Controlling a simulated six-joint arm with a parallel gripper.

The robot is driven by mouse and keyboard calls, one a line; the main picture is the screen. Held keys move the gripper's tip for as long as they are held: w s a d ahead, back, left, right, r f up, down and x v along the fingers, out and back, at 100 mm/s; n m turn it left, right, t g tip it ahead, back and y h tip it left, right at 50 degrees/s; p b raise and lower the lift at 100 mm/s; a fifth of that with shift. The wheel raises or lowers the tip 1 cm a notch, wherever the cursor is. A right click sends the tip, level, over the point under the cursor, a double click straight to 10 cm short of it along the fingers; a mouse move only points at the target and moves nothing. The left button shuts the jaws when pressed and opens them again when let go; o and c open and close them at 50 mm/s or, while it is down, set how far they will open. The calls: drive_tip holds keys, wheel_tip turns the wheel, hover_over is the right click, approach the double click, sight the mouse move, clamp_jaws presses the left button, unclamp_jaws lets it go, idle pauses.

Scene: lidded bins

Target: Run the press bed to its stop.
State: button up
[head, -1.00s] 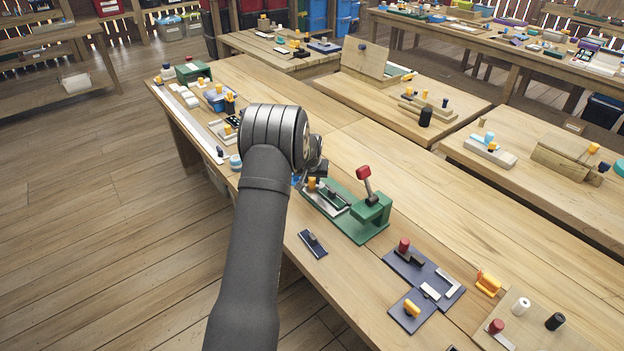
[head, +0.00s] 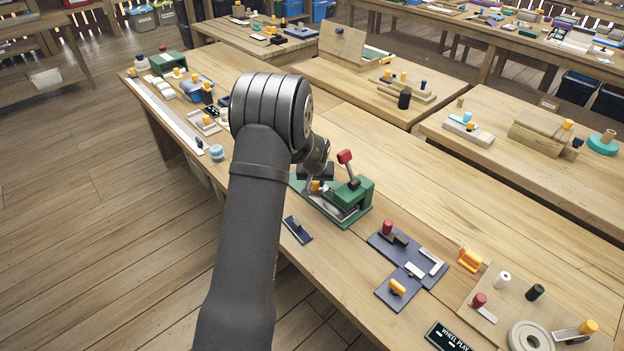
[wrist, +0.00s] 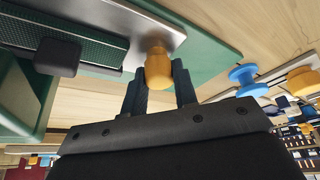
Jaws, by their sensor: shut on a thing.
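The press is a green base (head: 327,218) with a green upright block (head: 352,195) and a red-knobbed lever (head: 347,163). Its bed is a silver plate (wrist: 165,20) carrying a dark ribbed piece (wrist: 95,45) with a black knob (wrist: 57,57). A yellow knob (wrist: 158,68) stands at the bed's end. My gripper (wrist: 156,76) is shut on this yellow knob, one dark finger on each side. In the head view, the yellow knob (head: 315,187) shows below my wrist, and the bed reaches close to the green block. The bed's stop cannot be made out.
A small dark plate (head: 298,230) lies in front of the press. A dark blue panel (head: 385,247) with knobs stands to the right. A blue spool (wrist: 243,75) and other yellow knobs show at right in the wrist view. Bare tabletop (head: 430,190) lies behind the press.

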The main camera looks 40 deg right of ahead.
drive_tip(key=o, duration=1)
drive_tip(key=shift+s+a+r, duration=0.1)
drive_tip(key=shift+a+r, duration=0.05)
drive_tip(key=shift+r, duration=0.45)
drive_tip(key=shift+s+a+r, duration=0.6)
drive_tip(key=shift+r, duration=0.25)
drive_tip(key=s+a, duration=0.7)
drive_tip(key=shift+s+a, duration=0.4)
